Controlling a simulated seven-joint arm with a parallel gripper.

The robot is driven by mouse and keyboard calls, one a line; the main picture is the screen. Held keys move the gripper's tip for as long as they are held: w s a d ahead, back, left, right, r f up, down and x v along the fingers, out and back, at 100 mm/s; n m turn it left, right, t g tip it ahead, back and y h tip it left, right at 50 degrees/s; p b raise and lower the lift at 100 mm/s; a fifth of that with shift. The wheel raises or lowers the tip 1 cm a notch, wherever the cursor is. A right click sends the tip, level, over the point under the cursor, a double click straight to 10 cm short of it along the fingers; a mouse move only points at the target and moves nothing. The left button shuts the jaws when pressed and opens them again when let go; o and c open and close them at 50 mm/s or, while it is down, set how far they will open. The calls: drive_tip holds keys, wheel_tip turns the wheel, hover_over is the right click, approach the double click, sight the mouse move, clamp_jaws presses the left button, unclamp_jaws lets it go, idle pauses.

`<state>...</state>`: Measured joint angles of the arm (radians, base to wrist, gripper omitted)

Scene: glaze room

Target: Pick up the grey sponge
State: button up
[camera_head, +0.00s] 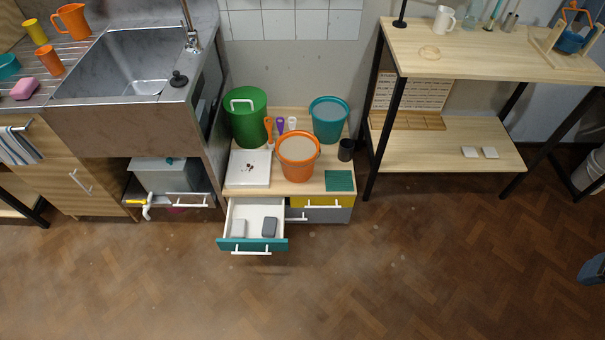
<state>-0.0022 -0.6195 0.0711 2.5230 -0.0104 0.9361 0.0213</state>
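A dark grey block (269,227), which looks like the grey sponge, lies in an open drawer (251,244) with a teal front. It is in the right half of the drawer, near the front. A lighter, whitish-grey block (238,228) lies to its left, apart from it. The drawer is pulled out at the lower left of the low cabinet, and both blocks are visible from above. My gripper cannot be made out in this view.
An orange bucket (298,158), a green bin (246,118) and a teal bucket (329,120) stand on the cabinet above the drawer. A blue-grey part (593,269), unclear, shows at the right edge. The wooden floor (380,270) before the drawer is clear.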

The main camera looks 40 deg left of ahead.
drive_tip(key=w+a+f+n, duration=0.1)
drive_tip(key=w+a+f, duration=0.2)
drive_tip(key=w+a, duration=0.7)
drive_tip(key=w+a+f+n, duration=0.1)
drive_tip(key=w+a+f, duration=0.3)
drive_tip(key=w+a, duration=0.65)
drive_tip(key=w+a+f+n+g, duration=0.1)
drive_tip(key=w+a+f, duration=0.3)
drive_tip(key=a+f, duration=0.75)
drive_tip(key=w+a+f+n+g, duration=0.1)
drive_tip(key=w+a+f, duration=0.3)
drive_tip(key=a+f, duration=0.7)
drive_tip(key=s+a+f+n, duration=0.1)
drive_tip(key=a+f, duration=0.3)
drive_tip(key=a, duration=0.3)
drive_tip(key=s+a+f, duration=0.1)
drive_tip(key=a+f, duration=0.2)
drive_tip(key=a, duration=0.3)
drive_tip(key=n, duration=0.3)
hover_over(269, 225)
drive_tip(key=shift+g, duration=0.3)
wheel_tip(269, 225, down, 44)
drive_tip(key=shift+s+d+f, duration=0.1)
